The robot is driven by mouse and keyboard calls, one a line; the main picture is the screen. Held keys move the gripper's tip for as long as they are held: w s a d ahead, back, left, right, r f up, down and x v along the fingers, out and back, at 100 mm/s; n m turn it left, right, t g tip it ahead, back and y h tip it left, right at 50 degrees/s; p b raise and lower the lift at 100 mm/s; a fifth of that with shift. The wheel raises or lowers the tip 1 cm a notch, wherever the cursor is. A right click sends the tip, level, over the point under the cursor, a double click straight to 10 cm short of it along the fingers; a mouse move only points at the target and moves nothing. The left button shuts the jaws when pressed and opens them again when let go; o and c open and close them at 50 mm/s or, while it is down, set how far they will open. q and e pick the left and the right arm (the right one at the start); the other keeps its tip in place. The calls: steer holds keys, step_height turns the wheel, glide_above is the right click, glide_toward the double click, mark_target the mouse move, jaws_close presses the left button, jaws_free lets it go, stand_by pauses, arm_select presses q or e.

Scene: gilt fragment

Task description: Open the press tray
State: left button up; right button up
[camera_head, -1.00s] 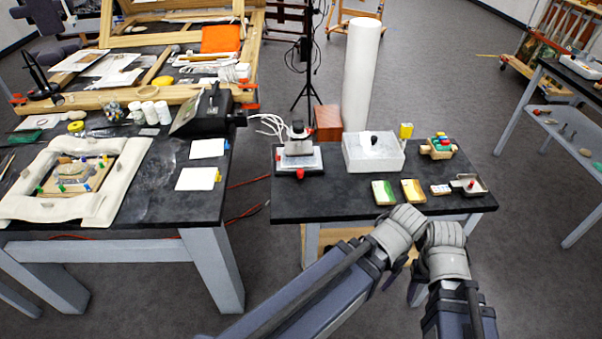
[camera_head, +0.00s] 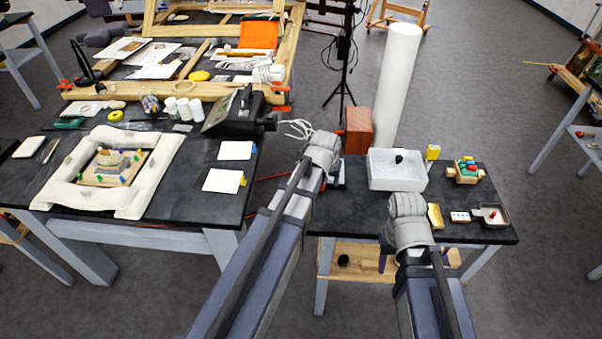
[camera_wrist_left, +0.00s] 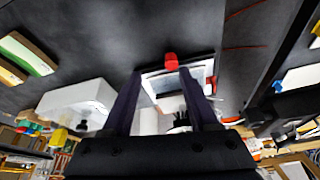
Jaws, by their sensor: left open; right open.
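The press stands at the left end of the right-hand table. In the head view my left gripper (camera_head: 322,152) is over it and hides nearly all of it. In the left wrist view the press's pale tray (camera_wrist_left: 152,88) with dark edges and its red knob (camera_wrist_left: 171,62) show between the spread fingers of my left gripper (camera_wrist_left: 161,72). The fingers are open, and the knob lies near their tips; whether they touch it I cannot tell. My right gripper (camera_head: 408,222) is at the front edge of the same table, with its fingertips mostly hidden.
A white box (camera_head: 396,172) with a black knob stands right of the press. A brown block (camera_head: 358,130) and a tall white roll (camera_head: 398,80) are behind. A small tray (camera_head: 491,216) and a toy-like rack (camera_head: 466,170) are at the right. The left table (camera_head: 140,215) is close by.

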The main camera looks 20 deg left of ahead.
arm_select(q)
steer(key=w+f+b, duration=0.1)
steer(key=f+b, duration=0.1)
steer(key=w+a+f+b, duration=0.1)
steer(key=f+b, duration=0.1)
steer(key=b, duration=0.1)
steer(key=w+a+f+b, duration=0.1)
steer(key=f+b, duration=0.1)
steer(key=shift+w+a+f, duration=0.2)
steer(key=shift+w+f, duration=0.15)
arm_select(e)
step_height(320, 180, down, 7)
steer(key=shift+a, duration=0.3)
steer(key=shift+r, duration=0.1)
arm_select(q)
steer(key=shift+c, duration=0.2)
jaws_close()
stand_by(0.6)
